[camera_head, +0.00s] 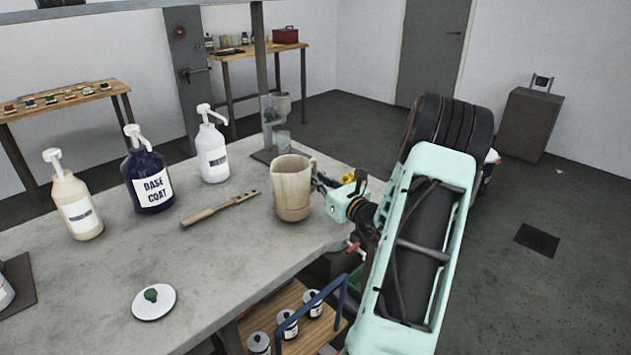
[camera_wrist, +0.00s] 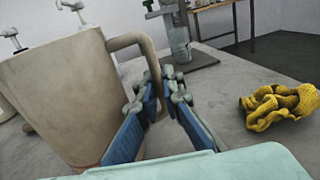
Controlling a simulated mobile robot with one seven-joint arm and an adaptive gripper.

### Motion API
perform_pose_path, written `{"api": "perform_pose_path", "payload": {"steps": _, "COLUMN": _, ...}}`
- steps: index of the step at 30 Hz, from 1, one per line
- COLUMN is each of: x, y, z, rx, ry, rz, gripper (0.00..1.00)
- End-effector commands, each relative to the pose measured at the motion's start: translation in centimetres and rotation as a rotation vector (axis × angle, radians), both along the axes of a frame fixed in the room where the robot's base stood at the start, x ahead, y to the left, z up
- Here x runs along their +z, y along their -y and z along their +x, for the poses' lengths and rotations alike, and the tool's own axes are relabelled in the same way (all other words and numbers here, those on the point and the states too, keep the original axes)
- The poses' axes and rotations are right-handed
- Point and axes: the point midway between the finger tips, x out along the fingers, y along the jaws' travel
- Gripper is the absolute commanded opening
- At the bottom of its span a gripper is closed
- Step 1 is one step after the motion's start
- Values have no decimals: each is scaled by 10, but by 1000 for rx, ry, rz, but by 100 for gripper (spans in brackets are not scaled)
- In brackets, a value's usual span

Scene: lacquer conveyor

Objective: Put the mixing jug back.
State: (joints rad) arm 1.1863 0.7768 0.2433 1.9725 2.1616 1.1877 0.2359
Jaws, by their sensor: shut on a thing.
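The mixing jug (camera_head: 292,190) is a beige, slightly stained jug. It stands upright at the right end of the grey worktop (camera_head: 235,245); whether its base touches the surface I cannot tell. My gripper (camera_head: 325,183) is at the jug's right side. In the wrist view, my gripper (camera_wrist: 163,88) has its blue-padded fingers closed around the lower part of the handle of the jug (camera_wrist: 62,92). The jug body fills the left of that view and hides the worktop behind it.
A wooden stir stick (camera_head: 218,208) lies left of the jug. Pump bottles, including the blue base coat (camera_head: 150,175), stand behind it. A stand with a clear cup (camera_head: 283,141) is at the far edge. A yellow cloth (camera_wrist: 280,105) lies to the right.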

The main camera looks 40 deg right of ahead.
Motion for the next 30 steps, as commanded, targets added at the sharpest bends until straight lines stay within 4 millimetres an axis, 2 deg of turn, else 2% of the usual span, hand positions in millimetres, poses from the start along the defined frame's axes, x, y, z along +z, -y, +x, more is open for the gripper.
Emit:
{"api": "perform_pose_path", "payload": {"steps": 2, "x": -9, "y": 0, "z": 0, "rx": 0, "ry": 3, "rz": 2, "gripper": 0}}
{"api": "perform_pose_path", "payload": {"steps": 13, "x": -13, "y": 0, "z": 0, "rx": 0, "ry": 4, "rz": -1, "gripper": 0}}
{"api": "perform_pose_path", "payload": {"steps": 14, "x": -13, "y": 0, "z": 0, "rx": -1, "ry": 2, "rz": -1, "gripper": 9}}
{"api": "perform_pose_path", "payload": {"steps": 18, "x": -12, "y": 0, "z": 0, "rx": -1, "ry": 2, "rz": -1, "gripper": 24}}
{"api": "perform_pose_path", "payload": {"steps": 29, "x": -8, "y": 0, "z": 0, "rx": -1, "ry": 2, "rz": -1, "gripper": 24}}
{"api": "perform_pose_path", "payload": {"steps": 30, "x": -9, "y": 0, "z": -5, "rx": -2, "ry": 1, "rz": -1, "gripper": 24}}
